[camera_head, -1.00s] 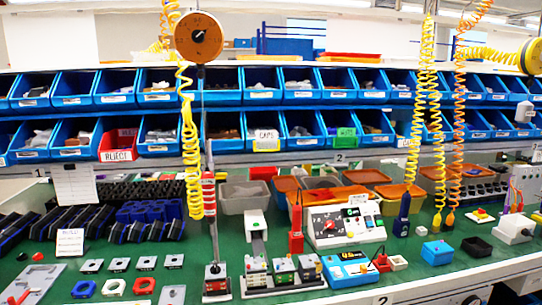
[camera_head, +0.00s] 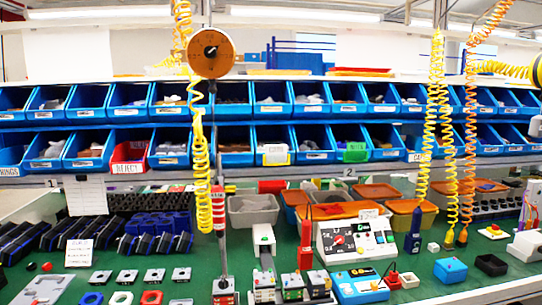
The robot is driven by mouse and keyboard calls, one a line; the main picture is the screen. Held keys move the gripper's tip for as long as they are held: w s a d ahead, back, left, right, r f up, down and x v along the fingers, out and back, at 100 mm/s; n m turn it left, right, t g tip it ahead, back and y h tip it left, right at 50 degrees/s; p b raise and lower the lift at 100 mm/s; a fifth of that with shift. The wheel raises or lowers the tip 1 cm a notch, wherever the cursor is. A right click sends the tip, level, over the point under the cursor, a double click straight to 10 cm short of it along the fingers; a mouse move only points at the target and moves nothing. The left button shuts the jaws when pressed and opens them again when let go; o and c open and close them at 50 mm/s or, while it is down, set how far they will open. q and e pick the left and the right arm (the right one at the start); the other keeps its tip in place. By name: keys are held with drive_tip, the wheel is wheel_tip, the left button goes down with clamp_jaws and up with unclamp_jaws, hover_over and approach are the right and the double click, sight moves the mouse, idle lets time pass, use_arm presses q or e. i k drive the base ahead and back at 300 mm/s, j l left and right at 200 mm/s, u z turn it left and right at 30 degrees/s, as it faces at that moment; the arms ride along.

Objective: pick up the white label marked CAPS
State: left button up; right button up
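A white label reading CAPS (camera_head: 274,149) is on the front of a blue bin in the lower bin row, near the middle of the head view. A yellow-green edge shows along its lower side. Another small white label (camera_head: 419,157) on the lower row farther right may also read CAPS, but it is too small to be sure. Neither of my grippers is in view.
Below the bins, the green bench holds a grey tub (camera_head: 253,212), orange tubs (camera_head: 405,206) and a white control panel (camera_head: 356,240). An orange reel (camera_head: 211,52) and coiled yellow hoses (camera_head: 203,180) hang in front of the bins. A red bin reads REJECT (camera_head: 129,168).

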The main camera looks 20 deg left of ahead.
sight(276, 154)
drive_tip(key=i+l+u, duration=0.2)
drive_tip(key=u, duration=0.25)
drive_tip(key=i+l+u, duration=0.15)
drive_tip(key=l+u, duration=0.25)
drive_tip(key=i+l, duration=0.15)
drive_tip(key=l, duration=0.25)
drive_tip(key=i+l+u, duration=0.15)
drive_tip(key=l, duration=0.25)
drive_tip(key=i+l, duration=0.15)
drive_tip(key=l, duration=0.25)
drive_tip(key=i+l+u, duration=0.1)
drive_tip(key=l, duration=0.35)
drive_tip(key=i+l+u, duration=0.1)
drive_tip(key=l, duration=0.3)
drive_tip(key=i+l, duration=0.15)
drive_tip(key=l, duration=0.3)
drive_tip(key=u, duration=0.05)
